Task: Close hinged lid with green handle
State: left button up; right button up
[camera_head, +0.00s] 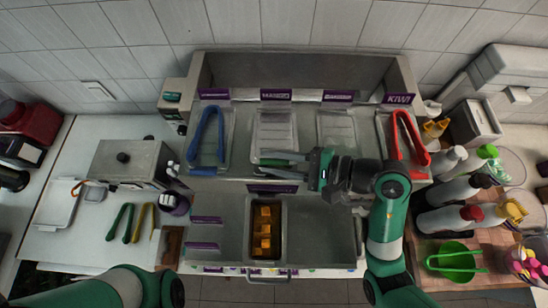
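My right gripper (276,164) reaches in from the lower right and points left over the front edge of the back row of compartments. Its two fingers are apart, with a gap between them. A clear hinged lid (274,131) lies just beyond the fingers, in the second bay from the left. A small green strip (272,162) shows at the fingertips; it may be the lid's green handle, and I cannot tell whether the fingers touch it. Only a green and white link of my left arm shows at the lower left; its gripper is out of view.
Blue tongs (207,135) and red tongs (408,137) lie on the outer bays. Another clear lid (338,129) is right of the second bay. A pan of orange cubes (253,229) sits in the front well, beside empty space. Bottles (450,190) stand at the right.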

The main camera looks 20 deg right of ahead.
grip_shut()
jog(key=shift+d, duration=0.1)
dwell(1.0)
